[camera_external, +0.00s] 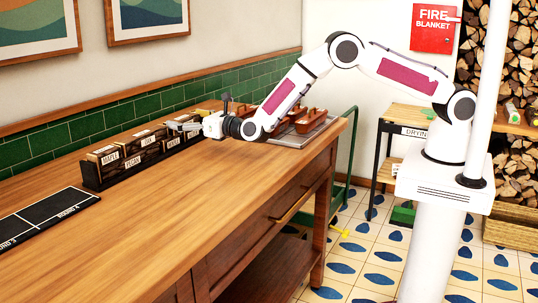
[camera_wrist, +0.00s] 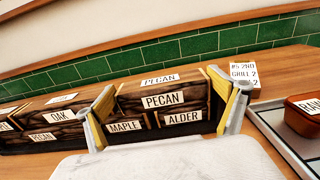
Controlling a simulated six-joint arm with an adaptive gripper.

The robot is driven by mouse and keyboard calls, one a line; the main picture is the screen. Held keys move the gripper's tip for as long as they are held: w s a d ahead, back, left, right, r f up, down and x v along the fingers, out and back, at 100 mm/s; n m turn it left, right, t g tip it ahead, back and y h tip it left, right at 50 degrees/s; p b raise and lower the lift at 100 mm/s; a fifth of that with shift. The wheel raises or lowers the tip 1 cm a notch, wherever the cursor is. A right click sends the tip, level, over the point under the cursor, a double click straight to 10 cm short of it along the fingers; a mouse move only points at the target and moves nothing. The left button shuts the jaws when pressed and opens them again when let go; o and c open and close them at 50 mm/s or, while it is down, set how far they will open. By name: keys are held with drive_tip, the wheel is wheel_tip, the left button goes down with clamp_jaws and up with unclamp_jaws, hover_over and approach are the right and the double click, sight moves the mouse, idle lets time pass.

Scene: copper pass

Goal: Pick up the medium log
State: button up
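No single item is marked as the medium log. Dark, wood-textured blocks with white name labels stand in a row on the counter, in a black holder (camera_external: 93,178). In the wrist view, a dark block labelled PECAN (camera_wrist: 160,100) sits between my gripper's spread fingers (camera_wrist: 165,108), above lower MAPLE (camera_wrist: 124,126) and ALDER (camera_wrist: 183,117) labels. One finger is at each end of it; I cannot tell whether they touch it. My gripper (camera_external: 185,127) is at the right end of the row in the external view. A pale rounded surface (camera_wrist: 165,165) fills the bottom of the wrist view.
A tray (camera_external: 305,128) with reddish-brown containers (camera_external: 312,119) lies right of my gripper. A small note card (camera_wrist: 244,68) stands behind it. A black board (camera_external: 42,215) lies at the counter's left. Green tiles (camera_external: 130,111) line the wall behind. The front countertop is clear.

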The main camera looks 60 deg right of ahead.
sight(185, 118)
drive_tip(key=shift+r, duration=0.15)
drive_tip(key=shift+r, duration=4.9)
drive_tip(key=shift+f, duration=0.1)
